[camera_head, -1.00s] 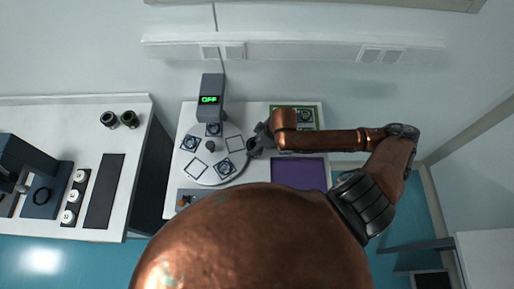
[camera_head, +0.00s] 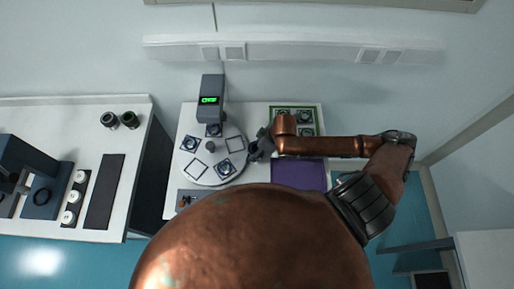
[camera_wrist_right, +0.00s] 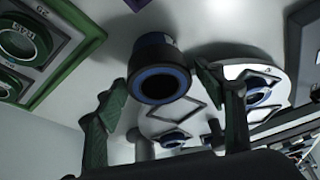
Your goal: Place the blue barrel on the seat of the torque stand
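The blue barrel (camera_wrist_right: 155,54), a dark cylinder with a blue band and a hollow near end, shows in the right wrist view between and just beyond my right fingertips. My right gripper (camera_wrist_right: 161,76) has its fingers apart on both sides of the barrel; I see no clear contact. In the head view my right gripper (camera_head: 257,147) is low at the right edge of the round plate (camera_head: 212,180), and largely hides the barrel. A dark blue stand (camera_head: 40,207) with a ring-shaped seat on the left bench may be the torque stand. My left gripper is not in view.
A green tray (camera_head: 318,125) with round parts in square holders lies behind my right forearm. A purple mat (camera_head: 298,174) is in front of it. A grey device (camera_head: 211,95) with a green display stands behind the round plate. Two dark cylinders (camera_head: 119,120) stand on the left bench.

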